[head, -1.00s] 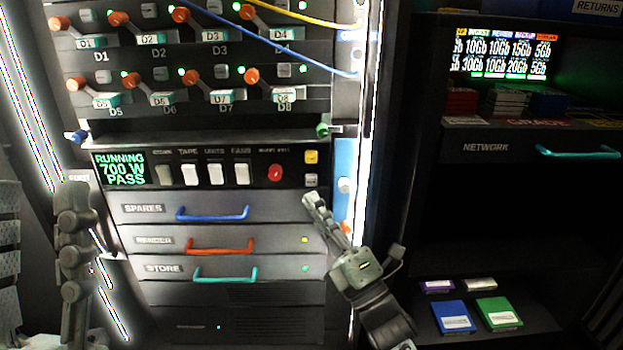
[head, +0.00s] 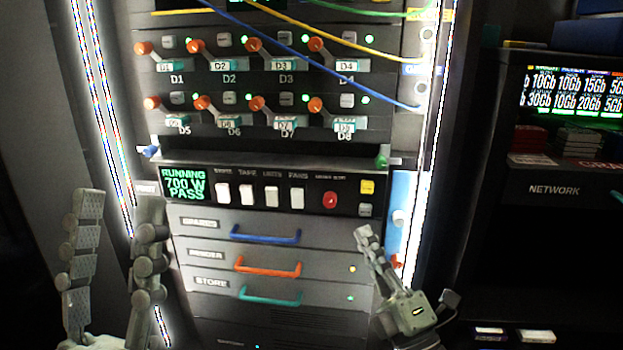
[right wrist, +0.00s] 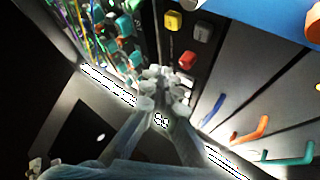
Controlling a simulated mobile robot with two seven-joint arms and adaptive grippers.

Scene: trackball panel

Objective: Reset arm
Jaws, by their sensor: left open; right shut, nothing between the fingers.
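My left gripper (head: 118,193) stands upright at the left of the head view, its two jointed fingers apart and empty. It is in front of the rack's left edge, beside the drawers. My right gripper (head: 363,233) is shut and empty, its fingertips pointing up near the right end of the drawers, below the grey button (head: 365,210). In the right wrist view the fingers of my right gripper (right wrist: 163,82) come together in front of the rack. I cannot tell whether they touch it.
A control panel has white switches (head: 271,195), a red button (head: 330,199) and a screen (head: 183,184) reading "RUNNING 700 W PASS". Above are orange-knobbed levers (head: 315,104) and hanging cables (head: 330,75). Below are drawers with blue (head: 266,238), orange and teal handles. A dark cabinet (head: 560,220) stands at right.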

